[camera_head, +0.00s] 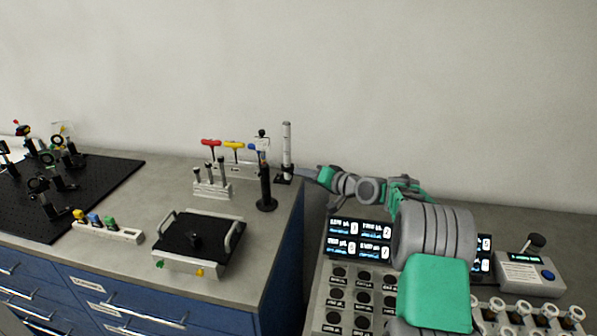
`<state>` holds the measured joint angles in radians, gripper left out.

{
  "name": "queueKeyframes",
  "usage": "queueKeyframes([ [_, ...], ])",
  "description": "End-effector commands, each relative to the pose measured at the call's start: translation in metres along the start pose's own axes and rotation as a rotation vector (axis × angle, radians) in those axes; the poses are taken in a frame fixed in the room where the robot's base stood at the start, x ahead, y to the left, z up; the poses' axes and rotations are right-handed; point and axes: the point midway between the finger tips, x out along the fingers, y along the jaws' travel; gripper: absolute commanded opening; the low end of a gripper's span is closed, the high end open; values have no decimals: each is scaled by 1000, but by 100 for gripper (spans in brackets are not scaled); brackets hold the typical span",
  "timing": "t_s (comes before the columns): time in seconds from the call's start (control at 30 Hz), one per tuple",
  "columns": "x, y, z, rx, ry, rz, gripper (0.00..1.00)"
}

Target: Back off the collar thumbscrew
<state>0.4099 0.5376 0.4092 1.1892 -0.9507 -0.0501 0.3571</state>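A tall silver post (287,140) stands upright on a small black base at the back right corner of the left bench. A black post holder (265,190) on a round base stands to its left and nearer, with a small mount (262,140) above it. I cannot make out a collar or its thumbscrew on either post; it is too small or hidden. My gripper (303,171) reaches in from the right, its tip close beside the lower part of the silver post. I cannot tell whether it touches the post or whether its fingers are open.
A rack (212,190) of tools with red and yellow T-handles stands left of the posts. A black-topped tray (197,237) with handles sits in front. A dark breadboard (90,185) with optics is at far left. A control panel (340,285) stands right, beyond a gap.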

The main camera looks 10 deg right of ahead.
Motion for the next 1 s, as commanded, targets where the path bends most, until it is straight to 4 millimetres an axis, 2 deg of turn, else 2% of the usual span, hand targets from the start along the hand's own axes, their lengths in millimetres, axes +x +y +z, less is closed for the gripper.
queueKeyframes([
  [0.1, 23, -2, 0, -1, -3, -1, 37],
  [0.2, 34, -1, 0, -1, -1, 0, 37],
  [0.5, 38, 2, -1, 0, 2, 4, 37],
  [0.9, 37, 2, -1, -1, 2, 4, 4],
  [1.0, 37, 2, -1, -1, 1, 4, 0],
])
